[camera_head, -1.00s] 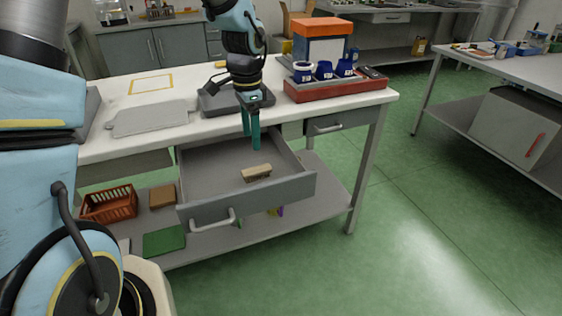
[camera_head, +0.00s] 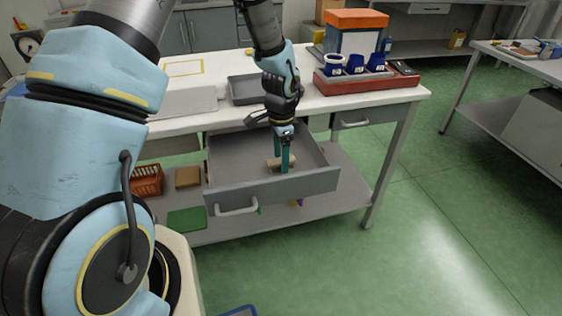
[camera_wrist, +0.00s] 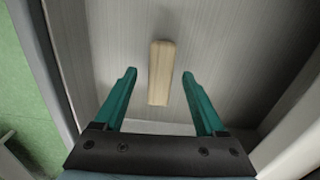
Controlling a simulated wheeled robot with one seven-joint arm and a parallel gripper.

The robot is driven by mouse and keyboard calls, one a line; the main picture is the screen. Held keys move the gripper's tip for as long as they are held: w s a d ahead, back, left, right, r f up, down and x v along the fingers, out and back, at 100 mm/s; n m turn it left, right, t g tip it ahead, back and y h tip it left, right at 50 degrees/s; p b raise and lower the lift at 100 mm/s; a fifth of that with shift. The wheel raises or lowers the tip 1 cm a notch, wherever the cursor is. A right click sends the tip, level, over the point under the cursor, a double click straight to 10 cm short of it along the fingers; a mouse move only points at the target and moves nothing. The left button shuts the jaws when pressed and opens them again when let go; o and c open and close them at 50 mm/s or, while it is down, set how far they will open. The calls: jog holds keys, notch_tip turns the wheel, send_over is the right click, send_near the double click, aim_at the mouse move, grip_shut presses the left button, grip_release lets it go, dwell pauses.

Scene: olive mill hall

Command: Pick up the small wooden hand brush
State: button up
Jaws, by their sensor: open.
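The small wooden hand brush (camera_wrist: 161,72) lies in the open grey drawer (camera_wrist: 225,40), a pale bar seen from above in the wrist view. My gripper (camera_wrist: 160,82) is open, with one green finger on each side of the brush's near half, apart from it in that view. In the head view the brush (camera_head: 272,164) shows beside and partly behind the fingers of my gripper (camera_head: 281,165), which reach down into the drawer. The exact height of the fingertips above the drawer floor is hard to tell. The brush's bristles are hidden.
The drawer's front panel with its handle (camera_head: 236,210) and side walls surround my gripper. Above is the white worktop (camera_head: 190,125) with a grey tray (camera_head: 243,92) and a red rack of blue cups (camera_head: 355,64). An orange crate (camera_head: 147,180) stands on the lower shelf.

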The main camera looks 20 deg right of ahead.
jog(key=shift+f, duration=0.25)
dwell(0.5)
jog(key=shift+c, duration=0.2)
grip_shut()
dwell(0.5)
